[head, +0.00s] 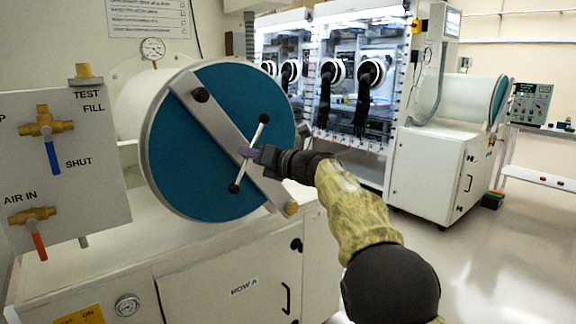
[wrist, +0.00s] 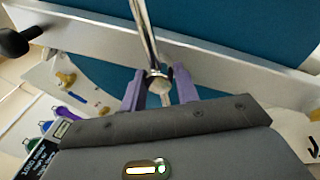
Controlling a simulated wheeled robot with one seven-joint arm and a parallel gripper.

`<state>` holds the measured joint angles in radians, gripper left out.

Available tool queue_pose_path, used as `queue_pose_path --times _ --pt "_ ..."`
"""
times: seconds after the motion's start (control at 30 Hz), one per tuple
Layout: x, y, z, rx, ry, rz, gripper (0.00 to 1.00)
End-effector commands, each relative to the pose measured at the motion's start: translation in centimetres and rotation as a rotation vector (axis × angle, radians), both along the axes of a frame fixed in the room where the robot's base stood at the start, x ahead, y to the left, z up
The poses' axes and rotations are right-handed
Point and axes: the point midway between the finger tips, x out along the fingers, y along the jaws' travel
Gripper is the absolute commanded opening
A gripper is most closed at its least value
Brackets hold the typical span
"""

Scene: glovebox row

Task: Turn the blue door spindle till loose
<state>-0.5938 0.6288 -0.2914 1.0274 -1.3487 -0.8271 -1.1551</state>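The round blue door (head: 190,130) is on the end of a white cylindrical chamber. A grey bar (head: 215,122) crosses it diagonally. At the bar's middle is the spindle, with a metal cross handle (head: 256,134) ending in black knobs, standing steeply tilted. In the wrist view the handle's rod (wrist: 146,35) runs up from the spindle hub (wrist: 158,80). My gripper (head: 247,152) is at the hub, its purple fingers (wrist: 159,84) on either side of it. The fingers look apart, with small gaps beside the hub; contact is not clear. The hub is partly hidden by my gripper in the head view.
A valve panel (head: 70,175) with blue and red levers stands left of the door. Lit gloveboxes (head: 335,75) stand behind. The floor (head: 500,260) at the right is clear.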

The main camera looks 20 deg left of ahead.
Motion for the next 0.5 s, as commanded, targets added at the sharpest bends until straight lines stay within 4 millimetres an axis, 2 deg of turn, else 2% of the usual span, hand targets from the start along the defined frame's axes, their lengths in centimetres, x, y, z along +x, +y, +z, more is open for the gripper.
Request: queue_pose_path --times 0.5 --pt "-3.6 -8.5 -0.1 0.0 0.0 -0.002 0.3"
